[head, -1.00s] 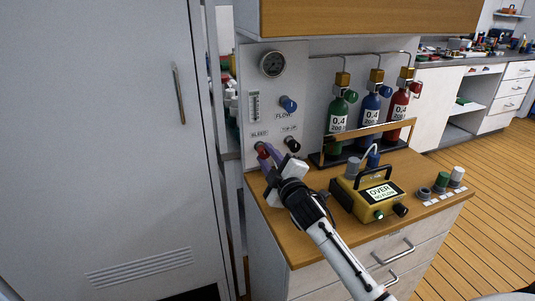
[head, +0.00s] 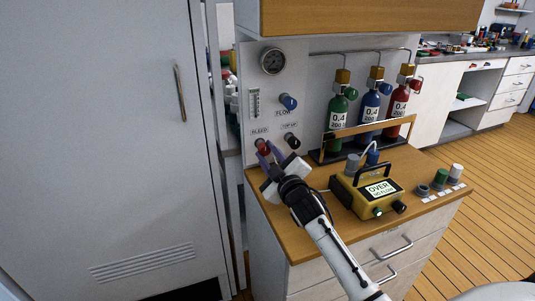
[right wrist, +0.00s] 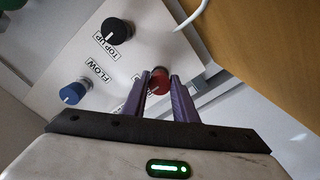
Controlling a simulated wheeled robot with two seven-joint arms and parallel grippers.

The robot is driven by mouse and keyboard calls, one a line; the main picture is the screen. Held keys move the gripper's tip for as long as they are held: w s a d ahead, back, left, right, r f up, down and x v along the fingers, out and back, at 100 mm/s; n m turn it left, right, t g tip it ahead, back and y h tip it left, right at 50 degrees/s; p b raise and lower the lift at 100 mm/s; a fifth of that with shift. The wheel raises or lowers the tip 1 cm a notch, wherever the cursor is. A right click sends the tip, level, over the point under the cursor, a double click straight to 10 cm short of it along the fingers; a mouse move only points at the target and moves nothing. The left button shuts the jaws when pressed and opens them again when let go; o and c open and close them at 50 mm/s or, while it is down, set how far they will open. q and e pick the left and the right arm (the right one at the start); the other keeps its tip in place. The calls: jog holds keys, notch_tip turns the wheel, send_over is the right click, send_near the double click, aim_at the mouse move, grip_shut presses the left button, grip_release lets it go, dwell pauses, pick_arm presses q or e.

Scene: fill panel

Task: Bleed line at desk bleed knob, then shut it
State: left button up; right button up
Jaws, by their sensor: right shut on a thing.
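The red bleed knob (head: 263,146) sits low on the left of the white panel (head: 270,105), by the BLEED label. My right gripper (head: 270,155) is at the panel with its purple fingers shut on this knob. In the right wrist view the red knob (right wrist: 158,80) shows between the fingertips of the gripper (right wrist: 160,82), one finger on each side. The knob's pointer mark cannot be read clearly. A round gauge (head: 272,61) is at the panel's top. My left gripper is not in view.
The blue FLOW knob (head: 288,101) and black TOP UP knob (head: 292,141) are close by on the panel. A yellow meter (head: 367,194) reading "OVER" stands on the desk (head: 290,240). Green, blue and red cylinders (head: 370,109) stand behind a wooden rail. A tall grey cabinet (head: 100,130) is at left.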

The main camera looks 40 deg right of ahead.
jog(key=o, duration=1)
jog(key=shift+s, duration=0.15)
jog(key=v, duration=1)
